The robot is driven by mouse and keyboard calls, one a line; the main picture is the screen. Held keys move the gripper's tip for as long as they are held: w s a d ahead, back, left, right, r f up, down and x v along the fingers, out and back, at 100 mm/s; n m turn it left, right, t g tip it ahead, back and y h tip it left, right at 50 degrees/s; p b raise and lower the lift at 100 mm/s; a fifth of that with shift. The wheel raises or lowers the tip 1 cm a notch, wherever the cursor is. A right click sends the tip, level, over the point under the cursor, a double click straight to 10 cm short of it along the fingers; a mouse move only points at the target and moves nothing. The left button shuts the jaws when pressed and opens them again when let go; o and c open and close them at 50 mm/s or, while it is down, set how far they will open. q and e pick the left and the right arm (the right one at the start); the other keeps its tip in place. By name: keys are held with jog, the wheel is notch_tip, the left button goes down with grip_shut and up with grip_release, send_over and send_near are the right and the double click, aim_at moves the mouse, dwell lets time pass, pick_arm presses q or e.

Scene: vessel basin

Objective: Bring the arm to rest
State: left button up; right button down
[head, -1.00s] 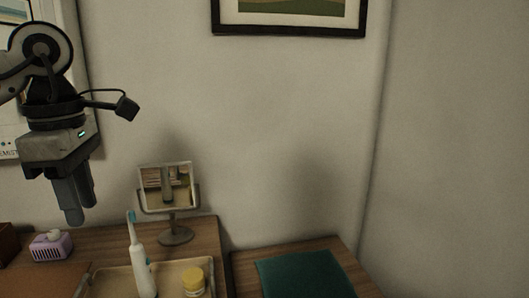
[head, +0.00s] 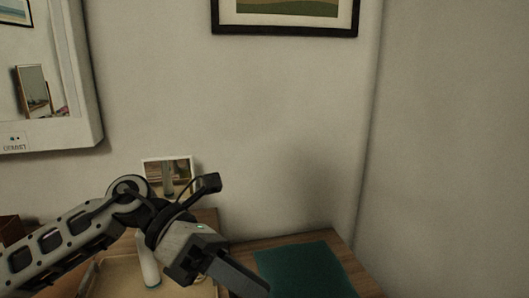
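My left arm comes in from the left, low across the picture in the head view. Its gripper (head: 245,280) points down and to the right, over the gap between the tray and the teal cloth. One long grey finger shows clearly; the other is hidden or overlapped, so its opening cannot be told. Nothing is seen held in it. My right gripper is not in view.
A teal cloth (head: 305,270) lies to the right. A wall cabinet (head: 85,130) hangs upper left.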

pick_arm(q)
jog(key=d+r+n+t+h, duration=0.1)
jog(key=d+n+h, duration=0.3)
jog(key=n+h, duration=0.25)
jog(key=w+a+f+n+t+h, duration=0.1)
jog(key=w+a+f+n+t, duration=0.15)
jog(key=n+t, duration=0.6)
jog(key=w+a+f+n+t, duration=0.1)
jog(key=w+f+n+t, duration=0.15)
jog(key=n+t, duration=0.65)
jog(key=a+f+n+t+y, duration=0.2)
jog(key=a+f+n+y, duration=0.2)
jog(key=f+n+y, duration=0.35)
jog(key=a+f+n+t+y, duration=0.2)
jog(key=a+f+n+y, duration=0.25)
jog(key=f+n, duration=0.45)
jog(key=s+a+f+n+g+y, duration=0.2)
jog(key=s+f+n+g, duration=0.1)
jog(key=s+f, duration=0.3)
jog(key=s+a+f+n+g+y, duration=0.2)
jog(key=s+f+n+g+y, duration=0.1)
jog(key=s+f, duration=0.3)
jog(key=shift+a+f+n+g, duration=0.3)
jog(key=shift+f+n+g, duration=0.05)
jog(key=shift+f+n, duration=0.45)
